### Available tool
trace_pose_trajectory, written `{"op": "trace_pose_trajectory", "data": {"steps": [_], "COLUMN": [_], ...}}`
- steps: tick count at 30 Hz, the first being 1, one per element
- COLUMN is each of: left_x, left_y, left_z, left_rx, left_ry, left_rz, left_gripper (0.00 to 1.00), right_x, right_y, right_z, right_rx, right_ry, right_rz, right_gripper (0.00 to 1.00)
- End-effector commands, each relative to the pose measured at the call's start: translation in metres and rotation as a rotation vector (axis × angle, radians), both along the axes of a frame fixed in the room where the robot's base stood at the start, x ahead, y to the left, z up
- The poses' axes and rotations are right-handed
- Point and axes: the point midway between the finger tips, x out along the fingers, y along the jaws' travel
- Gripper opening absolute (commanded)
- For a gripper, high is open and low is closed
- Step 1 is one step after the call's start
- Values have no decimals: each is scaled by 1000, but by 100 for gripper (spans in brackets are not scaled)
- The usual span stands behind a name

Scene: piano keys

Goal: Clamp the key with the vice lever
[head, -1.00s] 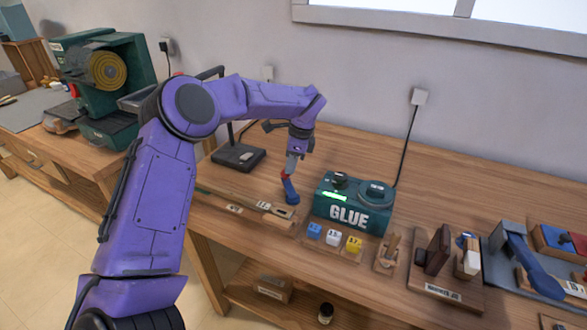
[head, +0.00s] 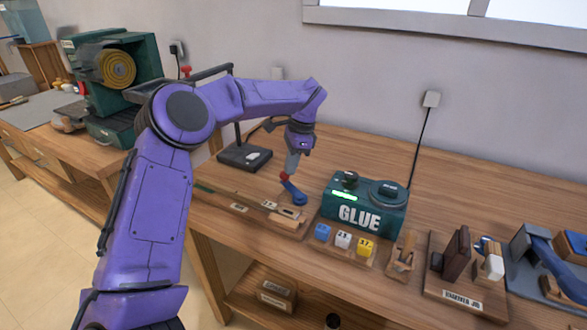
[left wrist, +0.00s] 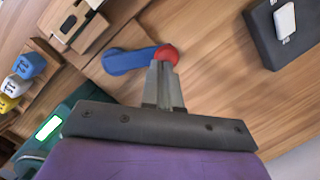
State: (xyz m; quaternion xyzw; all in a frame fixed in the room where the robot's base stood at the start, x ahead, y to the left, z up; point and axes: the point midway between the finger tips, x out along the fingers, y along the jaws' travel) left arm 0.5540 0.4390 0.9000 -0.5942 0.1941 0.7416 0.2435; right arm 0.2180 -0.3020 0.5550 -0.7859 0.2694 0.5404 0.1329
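The vice lever (head: 296,192) is a blue arm with a red ball at one end, above the bench by the small wooden clamp block (head: 287,218). In the left wrist view the blue arm (left wrist: 128,60) runs left from the red ball (left wrist: 167,54). My left gripper (head: 289,173) points down at the ball; its fingers (left wrist: 166,68) are close together and appear shut on it. My right gripper is out of view.
A green glue box (head: 363,206) stands right of the lever, with blue, white and yellow cubes (head: 343,240) before it. A dark stand (head: 243,157) is behind on the left. Wooden fixtures (head: 462,265) fill the right side. Bare bench lies behind the lever.

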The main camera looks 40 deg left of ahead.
Motion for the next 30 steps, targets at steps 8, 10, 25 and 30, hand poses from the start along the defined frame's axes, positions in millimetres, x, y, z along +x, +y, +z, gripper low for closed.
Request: {"op": "trace_pose_trajectory", "data": {"steps": [8, 10, 25, 30], "left_x": [-5, -6, -13, -15], "left_y": [2, 3, 5, 6], "left_z": [-4, -4, -3, -3], "left_rx": [-3, -2, -2, -2], "left_ry": [3, 2, 2, 2], "left_rz": [79, 97, 202, 225], "left_gripper": [0, 0, 0, 0], "right_x": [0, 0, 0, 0], "right_y": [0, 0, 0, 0], "right_z": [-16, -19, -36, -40], "right_rx": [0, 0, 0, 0], "right_ry": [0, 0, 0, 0], "right_rz": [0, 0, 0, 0], "right_gripper": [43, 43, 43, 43]}}
